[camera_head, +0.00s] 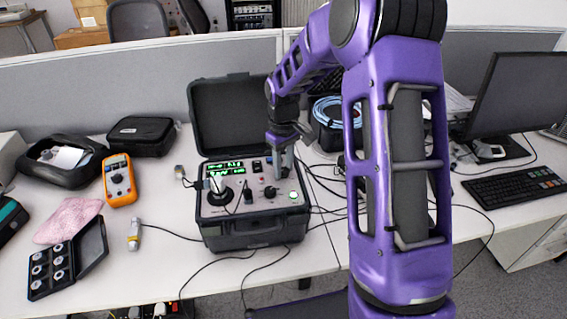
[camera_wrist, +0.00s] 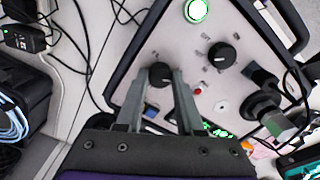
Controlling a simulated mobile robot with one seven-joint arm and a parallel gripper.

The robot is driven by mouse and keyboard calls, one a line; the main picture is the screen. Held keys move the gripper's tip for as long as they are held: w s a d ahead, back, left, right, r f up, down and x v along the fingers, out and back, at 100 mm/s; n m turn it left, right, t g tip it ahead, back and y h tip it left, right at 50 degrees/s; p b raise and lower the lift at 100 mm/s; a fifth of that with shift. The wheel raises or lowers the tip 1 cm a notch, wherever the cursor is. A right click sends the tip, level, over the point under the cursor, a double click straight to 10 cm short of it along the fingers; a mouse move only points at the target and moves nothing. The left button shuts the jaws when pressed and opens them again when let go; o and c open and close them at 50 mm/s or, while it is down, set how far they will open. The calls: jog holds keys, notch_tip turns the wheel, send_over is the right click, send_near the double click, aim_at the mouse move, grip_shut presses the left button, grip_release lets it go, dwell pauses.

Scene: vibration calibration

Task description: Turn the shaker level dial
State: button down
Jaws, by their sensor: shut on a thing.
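The shaker unit is an open dark case (camera_head: 257,236) with a light grey panel, green displays and several controls. My gripper (camera_head: 284,172) reaches down to the back right of the panel. In the wrist view my gripper (camera_wrist: 160,78) has its two grey fingers on either side of a small black dial (camera_wrist: 160,74), shut on it. I cannot read the labels.
A green-lit button (camera_wrist: 197,10) and a small red button (camera_wrist: 197,90) are near the dials. The raised lid (camera_head: 232,115) stands behind the panel. An orange multimeter (camera_head: 119,180) lies left. Cables (camera_head: 325,185) run right of the case.

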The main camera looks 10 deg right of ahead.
aim_at(283, 169)
jog(key=shift+n+p, duration=0.3)
jog(key=shift+n, duration=1.3)
jog(key=c, duration=0.5)
grip_release()
jog(key=shift+r, duration=0.1)
notch_tip(283, 169, up, 17)
jog(key=shift+r, duration=0.1)
